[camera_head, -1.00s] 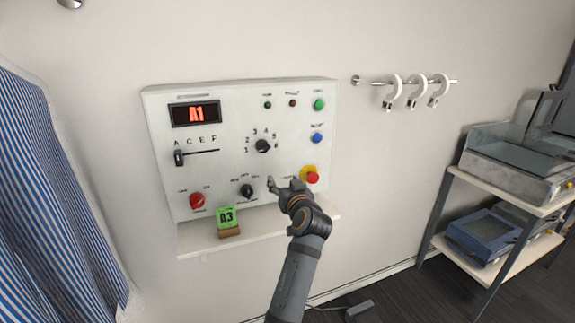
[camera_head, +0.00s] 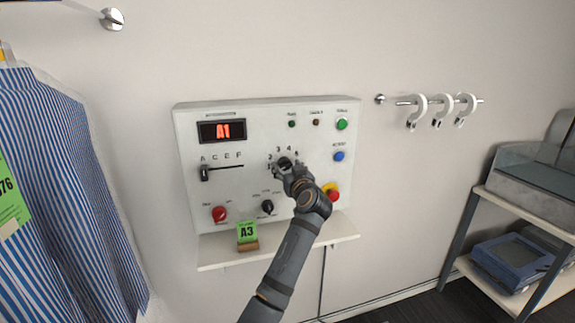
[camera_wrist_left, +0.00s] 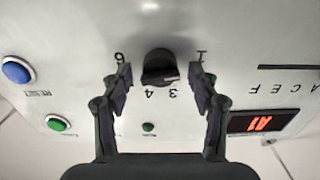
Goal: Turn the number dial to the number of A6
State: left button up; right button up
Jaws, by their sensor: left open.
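The control panel (camera_head: 185,150) is a white box on the wall. Its red display (camera_head: 223,131) reads A1, and it also shows in the left wrist view (camera_wrist_left: 263,121). The black number dial (camera_wrist_left: 159,68) sits among printed numbers. In the head view the dial (camera_head: 284,162) is partly hidden by my gripper. My left gripper (camera_head: 288,170) is at the dial. In the left wrist view its open fingers (camera_wrist_left: 160,82) stand on both sides of the dial, with gaps; I cannot tell whether they are at its depth. My right gripper is not in view.
The letter slider (camera_head: 204,173) stands at A. A red knob (camera_head: 219,214), a black knob (camera_head: 267,207), a red stop button (camera_head: 332,193), and blue (camera_head: 339,156) and green (camera_head: 342,124) buttons are nearby. A green A3 card (camera_head: 247,233) stands on the ledge (camera_head: 215,254).

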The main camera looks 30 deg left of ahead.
pick_arm(q)
jog(key=c, duration=1.1)
jog(key=shift+c, duration=0.2)
